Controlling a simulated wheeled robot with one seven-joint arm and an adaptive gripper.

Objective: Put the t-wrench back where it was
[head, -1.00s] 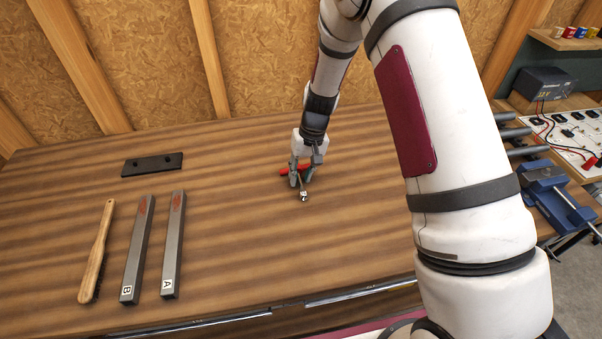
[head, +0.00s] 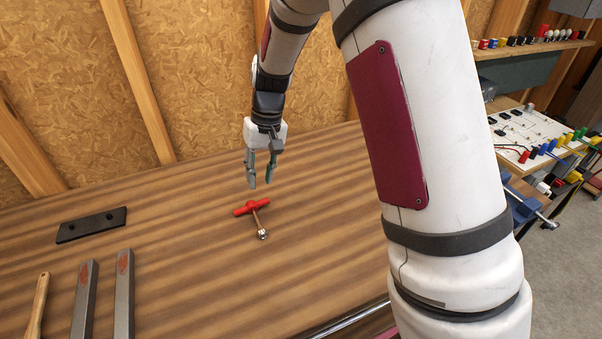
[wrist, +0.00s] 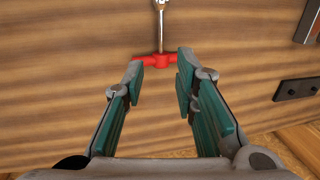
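The t-wrench (head: 252,208) lies on the wooden bench top, with a red cross handle and a metal shaft ending in a shiny socket toward the bench's front. My gripper (head: 260,183) is above and behind the red handle in the head view, open and empty, fingers pointing down. In the wrist view, the red handle of the t-wrench (wrist: 158,60) shows beyond the fingertips of my gripper (wrist: 160,72), with its shaft running up out of frame. The fingers appear apart from the wrench.
A black plate (head: 92,225) lies at the back left of the bench. Two grey metal bars (head: 124,295) and a wooden-handled brush (head: 39,308) lie at the left. Bench around the wrench is clear. A blue vise (head: 524,208) and a white panel (head: 540,135) stand right.

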